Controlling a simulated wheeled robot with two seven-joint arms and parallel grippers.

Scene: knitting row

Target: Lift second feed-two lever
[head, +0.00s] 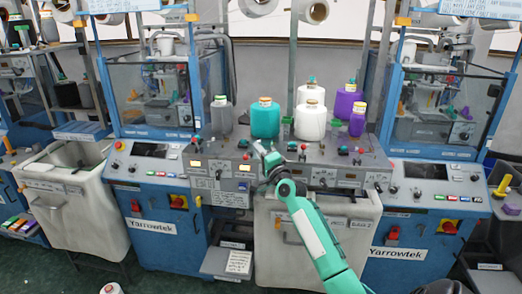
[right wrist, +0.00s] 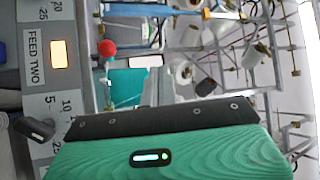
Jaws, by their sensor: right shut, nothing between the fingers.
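In the right wrist view a FEED TWO label (right wrist: 35,58) sits beside a lit amber display (right wrist: 60,54). A dark-handled lever (right wrist: 33,128) stands next to a numbered scale (right wrist: 62,106) on the same panel. A red ball knob (right wrist: 107,48) is just beyond. In the head view my right gripper (head: 259,148) is shut and empty, close to the centre machine's control panel (head: 215,184). The wrist and fingers hide part of the panel. I cannot tell whether the fingertips touch a lever. My left gripper is not in view.
Grey, teal (head: 265,122), white (head: 311,123) and purple (head: 357,124) yarn cones stand behind the panel. Small knobbed levers, including a red one (head: 304,147), line its top. Blue Yarrowtek machines (head: 160,225) flank it on both sides. A pale bin (head: 275,250) hangs below.

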